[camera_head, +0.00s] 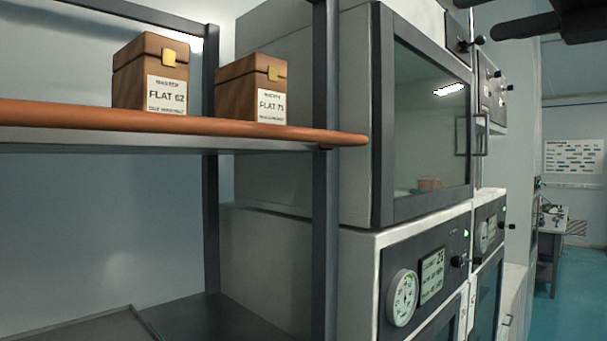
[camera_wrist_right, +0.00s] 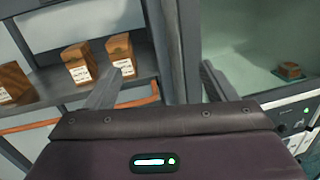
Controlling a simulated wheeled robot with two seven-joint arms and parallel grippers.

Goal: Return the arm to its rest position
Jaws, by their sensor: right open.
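My right gripper (camera_wrist_right: 160,88) is open in the right wrist view, its two grey fingers spread apart with nothing between them. Behind the fingers are the shelf and the cabinet, and neither finger clearly touches anything. In the head view a dark part of my right arm or gripper (camera_head: 555,24) reaches in at the top right corner, high in front of the cabinets. My left gripper is in neither view.
Wooden boxes labelled FLAT 62 (camera_head: 150,75) and FLAT 75 (camera_head: 252,88) stand on an orange-edged shelf (camera_head: 190,126). A glass-fronted cabinet (camera_head: 428,110) stands right of it, with a small brown object (camera_wrist_right: 290,70) inside. Blue floor (camera_head: 580,290) is open at right.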

